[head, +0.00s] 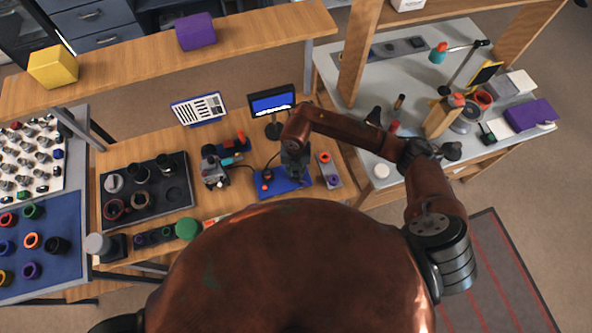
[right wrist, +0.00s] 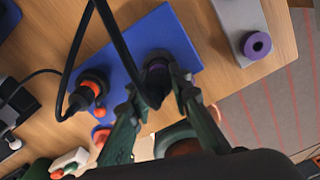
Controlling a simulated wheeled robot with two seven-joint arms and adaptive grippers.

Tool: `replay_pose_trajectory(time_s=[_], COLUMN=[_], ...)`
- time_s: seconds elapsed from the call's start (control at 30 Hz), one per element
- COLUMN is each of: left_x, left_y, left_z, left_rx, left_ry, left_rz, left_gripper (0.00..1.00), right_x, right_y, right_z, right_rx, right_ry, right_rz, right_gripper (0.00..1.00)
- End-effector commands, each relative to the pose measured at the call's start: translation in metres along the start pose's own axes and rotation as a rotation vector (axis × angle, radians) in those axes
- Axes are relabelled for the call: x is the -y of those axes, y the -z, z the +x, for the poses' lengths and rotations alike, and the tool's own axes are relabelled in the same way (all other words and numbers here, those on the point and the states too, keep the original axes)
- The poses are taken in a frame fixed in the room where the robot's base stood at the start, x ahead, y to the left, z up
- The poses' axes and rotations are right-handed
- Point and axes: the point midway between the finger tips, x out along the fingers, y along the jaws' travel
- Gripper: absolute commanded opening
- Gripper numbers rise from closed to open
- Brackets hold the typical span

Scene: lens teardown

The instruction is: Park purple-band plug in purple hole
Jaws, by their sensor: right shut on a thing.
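My right gripper (head: 296,178) is over the blue mat (head: 266,194) in the head view. In the right wrist view its fingers (right wrist: 158,88) are shut on a dark plug with a purple band (right wrist: 157,66). The plug is at the blue mat (right wrist: 150,35); whether it touches the mat is unclear. A black cable runs in front of it. The purple hole (right wrist: 257,45) is a purple ring at the end of a grey strip, apart from the plug. It also shows in the head view (head: 332,180), right of the gripper. My left gripper is not visible.
An orange-banded plug (right wrist: 92,86) with a black cable stands on the mat beside the held plug. The grey strip (head: 328,168) also has a red-orange ring (head: 324,157). A small monitor (head: 272,102) stands behind, and a microscope-like device (head: 213,167) is to the left.

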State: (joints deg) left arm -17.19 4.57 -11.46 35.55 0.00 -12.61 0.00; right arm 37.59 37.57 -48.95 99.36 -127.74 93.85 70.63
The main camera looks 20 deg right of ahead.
Motion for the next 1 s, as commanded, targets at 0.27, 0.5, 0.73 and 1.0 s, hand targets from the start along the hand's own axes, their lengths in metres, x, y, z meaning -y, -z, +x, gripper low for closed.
replay_pose_trajectory(time_s=[0.27, 0.5, 0.73, 1.0], left_x=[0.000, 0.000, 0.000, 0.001], left_y=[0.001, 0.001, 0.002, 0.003], left_z=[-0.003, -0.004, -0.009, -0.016], left_rx=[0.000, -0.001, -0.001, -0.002], left_ry=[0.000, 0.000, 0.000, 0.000], left_rz=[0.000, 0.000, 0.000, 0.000], left_gripper=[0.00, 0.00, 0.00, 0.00], right_x=[0.000, 0.000, 0.000, 0.000], right_y=[0.000, 0.000, 0.000, 0.000], right_z=[-0.004, -0.005, -0.014, -0.024], right_rx=[0.000, 0.000, 0.000, 0.000], right_ry=[0.000, 0.000, 0.000, 0.000], right_rz=[0.000, 0.000, -0.001, -0.001], right_gripper=[0.00, 0.00, 0.00, 0.00])
